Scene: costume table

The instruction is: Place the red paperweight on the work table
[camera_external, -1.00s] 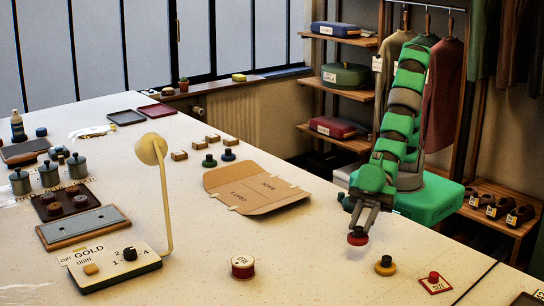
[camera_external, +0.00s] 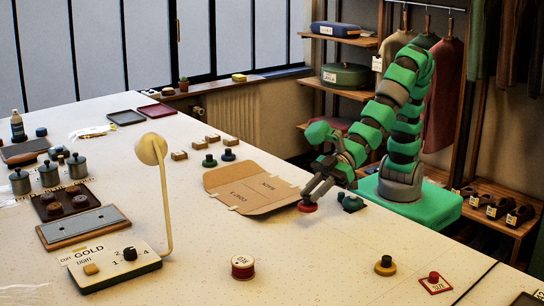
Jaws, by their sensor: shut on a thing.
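The red paperweight (camera_external: 308,207) is a small red disc at the right end of the flat cardboard piece. My gripper (camera_external: 306,199) is shut on it from above. The paperweight is at or just above the white work table (camera_external: 330,255); I cannot tell whether it touches the surface. My arm reaches in from the right, and the fingers hide the paperweight's top.
The brown cardboard (camera_external: 250,190) lies just left of the paperweight. Dark-green knobbed weights (camera_external: 352,203) stand just to its right.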

